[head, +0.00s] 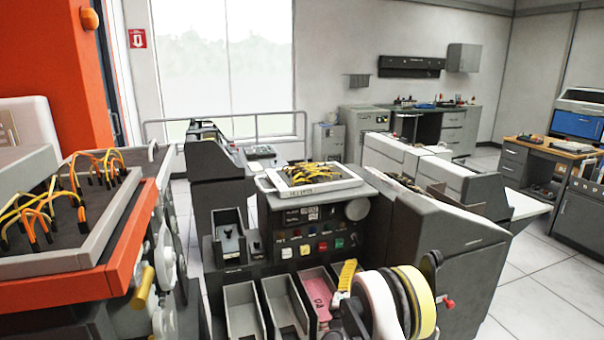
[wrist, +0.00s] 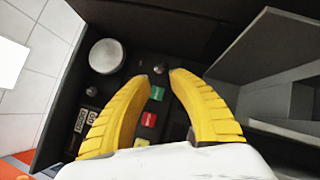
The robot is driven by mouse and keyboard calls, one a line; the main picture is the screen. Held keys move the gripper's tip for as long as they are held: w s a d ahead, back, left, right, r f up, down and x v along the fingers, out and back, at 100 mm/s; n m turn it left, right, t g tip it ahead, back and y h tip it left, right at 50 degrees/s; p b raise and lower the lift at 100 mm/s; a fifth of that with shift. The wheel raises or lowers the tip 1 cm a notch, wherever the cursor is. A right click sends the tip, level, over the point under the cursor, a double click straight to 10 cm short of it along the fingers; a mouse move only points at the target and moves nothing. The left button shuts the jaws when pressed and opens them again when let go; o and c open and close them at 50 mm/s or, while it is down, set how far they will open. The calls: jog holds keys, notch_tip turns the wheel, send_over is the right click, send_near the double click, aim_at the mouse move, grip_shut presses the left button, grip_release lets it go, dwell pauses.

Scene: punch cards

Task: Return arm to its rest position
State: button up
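My gripper (wrist: 157,76) shows in the wrist view as two yellow ribbed fingers. Their tips are apart, with nothing between them, so it is partly open and empty. Past the fingers is a dark control panel (wrist: 130,75) with a round knob (wrist: 105,56), a green button (wrist: 157,93) and a red button (wrist: 149,119). In the head view my gripper (head: 346,275) is at the lower middle, in front of the machine's panel (head: 312,232) and near the bins. My own white, black and yellow arm links hide part of the machine's front right.
A bin holding pink cards (head: 318,293) is beside my gripper, with grey bins (head: 242,312) to its left. A tray of yellow wires (head: 315,184) lies on the machine. An orange-edged wired board (head: 115,250) is at left. Open tiled floor (head: 535,300) lies right.

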jog(key=x, duration=1.1)
jog(key=shift+w+r, duration=0.1)
jog(key=shift+w, duration=0.15)
jog(key=shift+w+r, duration=0.1)
jog(key=shift+n+y, duration=0.3)
